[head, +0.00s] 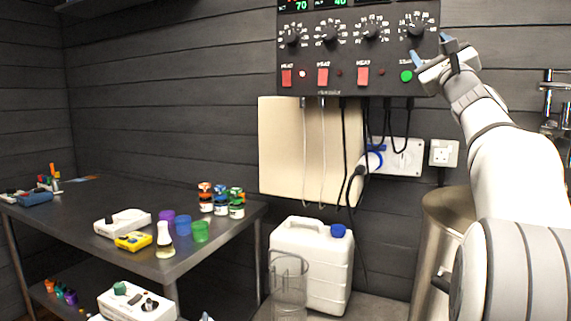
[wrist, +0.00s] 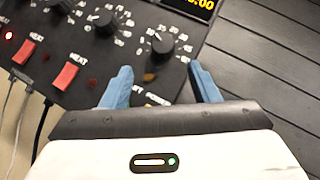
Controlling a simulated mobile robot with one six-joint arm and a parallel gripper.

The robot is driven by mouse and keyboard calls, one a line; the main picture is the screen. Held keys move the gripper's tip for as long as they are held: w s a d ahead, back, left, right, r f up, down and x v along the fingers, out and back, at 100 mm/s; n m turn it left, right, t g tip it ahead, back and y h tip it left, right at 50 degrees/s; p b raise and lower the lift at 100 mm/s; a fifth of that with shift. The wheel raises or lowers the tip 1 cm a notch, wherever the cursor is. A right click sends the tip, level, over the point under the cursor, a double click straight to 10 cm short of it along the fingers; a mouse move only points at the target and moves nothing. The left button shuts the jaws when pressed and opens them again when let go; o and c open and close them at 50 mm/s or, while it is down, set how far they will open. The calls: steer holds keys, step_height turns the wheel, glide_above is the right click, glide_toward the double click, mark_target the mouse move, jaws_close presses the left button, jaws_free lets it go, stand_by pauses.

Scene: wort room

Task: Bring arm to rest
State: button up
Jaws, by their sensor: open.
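My gripper (head: 432,55) is raised at the right end of the black control panel (head: 350,85), close to its rightmost knob (head: 416,25) and the green button (head: 406,76). In the wrist view, its two blue fingers (wrist: 162,88) stand apart with nothing held between them. Part of the panel face, with a black knob (wrist: 162,44) and an amber spot (wrist: 150,77), shows between and beyond the fingers. Whether the fingertips touch the panel cannot be told. My white arm reaches up from the lower right in the head view.
Red switches (head: 323,76) line the panel, and cables hang below it. A white jerrycan (head: 310,262) with a blue cap stands below, behind a clear vessel (head: 289,285). A metal table (head: 60,215) at left holds jars, cups and small devices.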

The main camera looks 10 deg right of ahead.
steer(key=w+a+f+n+g+y+p, duration=0.1)
steer(key=a+f+n+g+y+p, duration=0.25)
steer(key=a+f+n, duration=0.45)
steer(key=w+a+f+n+g+y+p, duration=0.25)
steer(key=a+f+n+g+y, duration=0.2)
steer(key=a, duration=0.65)
steer(key=s+a+f+n+g+p, duration=0.5)
steer(key=s+a+f+n+g, duration=0.35)
steer(key=f, duration=0.45)
steer(key=s+f+n+g+h+p, duration=0.2)
steer(key=s+f+n+g+p, duration=0.1)
steer(key=s+f, duration=0.4)
steer(key=s+a+f+n+g+h+p, duration=0.1)
steer(key=s+f+n+g+h+p, duration=0.2)
steer(key=s, duration=1.1)
step_height(320, 180, down, 6)
steer(key=shift+s+r+n, duration=0.25)
steer(key=shift+s+n, duration=0.05)
steer(key=shift+n, duration=0.9)
